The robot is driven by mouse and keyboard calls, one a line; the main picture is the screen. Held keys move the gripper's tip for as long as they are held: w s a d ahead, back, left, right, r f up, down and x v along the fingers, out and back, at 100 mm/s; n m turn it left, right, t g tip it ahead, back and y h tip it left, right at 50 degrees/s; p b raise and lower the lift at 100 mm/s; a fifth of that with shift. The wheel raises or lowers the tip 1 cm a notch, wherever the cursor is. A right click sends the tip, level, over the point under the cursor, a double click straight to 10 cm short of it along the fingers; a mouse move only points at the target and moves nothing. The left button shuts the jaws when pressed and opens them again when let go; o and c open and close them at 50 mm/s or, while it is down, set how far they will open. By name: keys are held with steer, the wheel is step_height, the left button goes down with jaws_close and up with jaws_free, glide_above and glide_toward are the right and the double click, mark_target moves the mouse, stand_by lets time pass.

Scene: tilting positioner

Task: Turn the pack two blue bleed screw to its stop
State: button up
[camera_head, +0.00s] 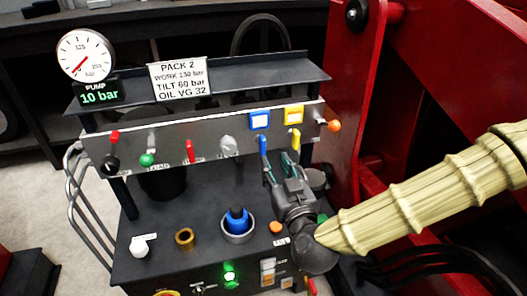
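The sign on the console reads "PACK 2" (180,79). A blue screw or knob (237,219) stands upright in a grey ring on the console's flat deck, left of my gripper. My gripper (277,164) is up and to the right of it, with its fingers pointing toward the panel, just below a blue lever (263,146). The two fingers look apart, with nothing seen between them. I cannot tell whether they touch the lever. The blue screw is not touched and is in full view.
Near the gripper are a yellow lever (296,140) and an orange button (276,227). A brass socket (185,238) and white knob (140,246) stand left of the blue screw. The gauge display (99,93) reads 10 bar. A red frame (365,100) closes off the right.

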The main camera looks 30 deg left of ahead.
mark_target(264, 142)
steer(key=b+x, duration=0.2)
steer(key=x, duration=0.8)
steer(key=shift+w+a+r, duration=0.1)
steer(key=shift+w+a, duration=0.15)
steer(key=shift+a, duration=0.05)
jaws_close()
